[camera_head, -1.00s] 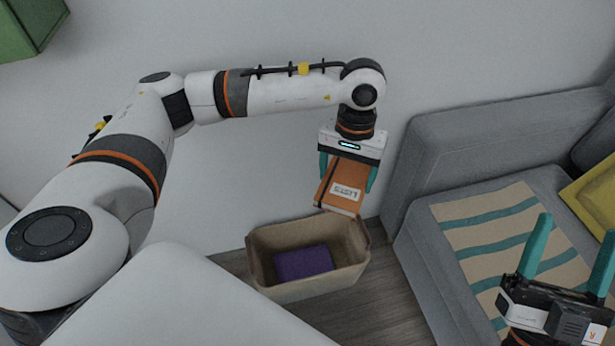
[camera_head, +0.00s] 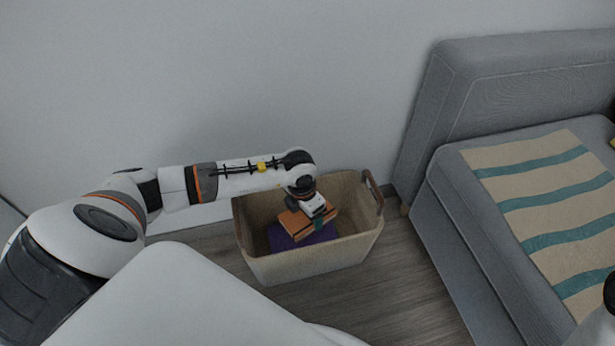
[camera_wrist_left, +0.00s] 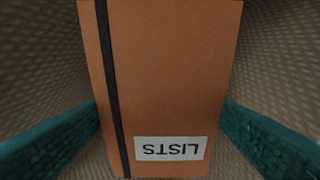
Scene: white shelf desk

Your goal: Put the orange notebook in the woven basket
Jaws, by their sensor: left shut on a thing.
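The orange notebook (camera_head: 298,224) is inside the woven basket (camera_head: 312,262), above a purple item (camera_head: 318,237) in it. My left gripper (camera_head: 318,222) reaches down into the basket and is shut on the notebook. In the left wrist view the notebook (camera_wrist_left: 175,75) shows its black strap and "LISTS" label, with a teal finger on either side. The woven wall (camera_wrist_left: 285,60) fills the background there. Whether the notebook touches the purple item cannot be told. My right gripper is outside the view; only a bit of what may be my right arm shows at the right edge.
The basket stands on the wood floor (camera_head: 405,290) by the grey wall. A grey sofa (camera_head: 450,220) with a striped blanket (camera_head: 540,190) stands to its right. The basket's right handle (camera_head: 374,190) rises near the sofa.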

